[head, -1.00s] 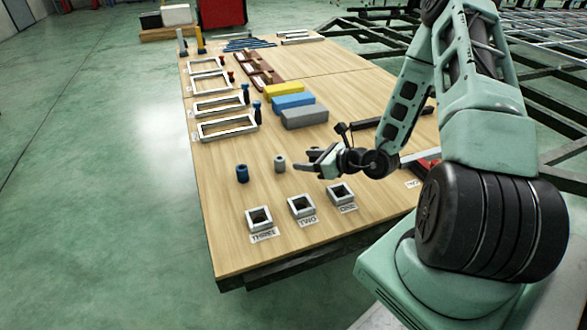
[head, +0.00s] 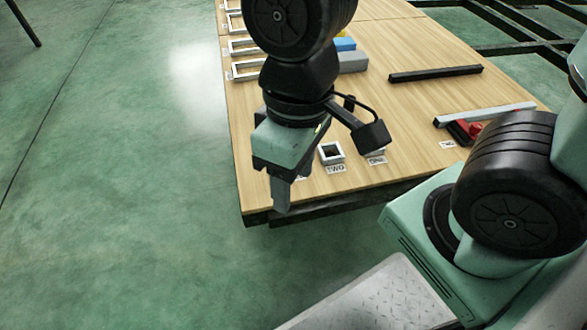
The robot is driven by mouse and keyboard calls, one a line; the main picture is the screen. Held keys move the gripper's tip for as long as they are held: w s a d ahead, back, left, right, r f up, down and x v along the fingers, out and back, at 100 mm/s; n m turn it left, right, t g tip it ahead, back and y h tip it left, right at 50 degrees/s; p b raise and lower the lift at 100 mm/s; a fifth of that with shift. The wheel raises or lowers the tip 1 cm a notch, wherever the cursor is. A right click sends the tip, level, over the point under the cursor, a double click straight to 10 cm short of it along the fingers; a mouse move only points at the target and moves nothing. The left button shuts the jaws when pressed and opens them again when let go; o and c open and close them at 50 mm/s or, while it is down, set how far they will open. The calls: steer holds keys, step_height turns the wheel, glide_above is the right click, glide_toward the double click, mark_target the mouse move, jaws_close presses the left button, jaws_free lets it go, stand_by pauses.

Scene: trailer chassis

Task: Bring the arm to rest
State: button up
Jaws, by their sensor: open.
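My gripper (head: 282,205) hangs from my bent arm and points down at the front left of the wooden table (head: 420,110). It is open, with nothing seen between its fingers, which show nearly edge-on. Its tips show against the table's front edge; their height above it is hard to tell. The white square holder marked TWO (head: 331,153) stands to the right of the gripper. The holder marked ONE is mostly covered by my arm's dark side part. The holder marked THREE and the two small cylinders are hidden behind my arm.
A black bar (head: 435,73) and a light grey bar (head: 490,114) lie on the table's right side, with a red and black tool (head: 466,131) beside them. Grey (head: 353,62) and blue blocks and white frames (head: 245,69) are farther back.

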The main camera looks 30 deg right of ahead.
steer(key=shift+r+n+t, duration=0.3)
steer(key=shift+n, duration=0.2)
